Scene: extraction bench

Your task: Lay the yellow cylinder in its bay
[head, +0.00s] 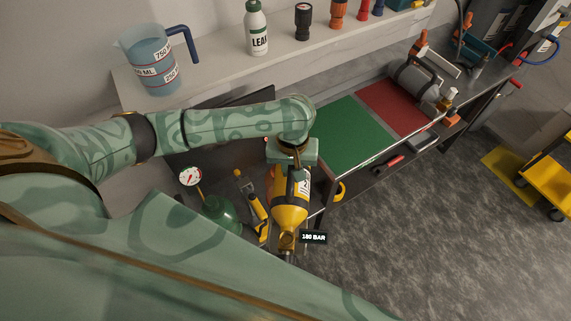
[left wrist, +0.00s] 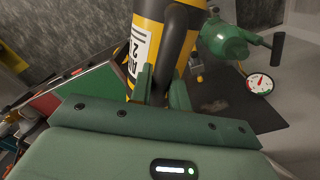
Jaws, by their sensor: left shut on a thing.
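The yellow cylinder (head: 289,212), with black bands and a white label, hangs below my left gripper (head: 291,160) in the head view. Its valve end points toward the bottom of the picture, near a black "180 BAR" tag (head: 314,238). In the left wrist view the green fingers of my left gripper (left wrist: 163,82) are shut on the cylinder (left wrist: 149,52), by a black part of it. The cylinder's far end runs out of that view. I cannot make out which place is its bay. My right gripper is out of view.
A green bottle-like unit (head: 222,213) with a dial gauge (head: 190,176) and a yellow-black tool (head: 251,203) stand close left of the cylinder. A bench with green (head: 352,135) and red (head: 393,106) mats is at right. A shelf (head: 215,73) holds a jug (head: 153,62) and bottles.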

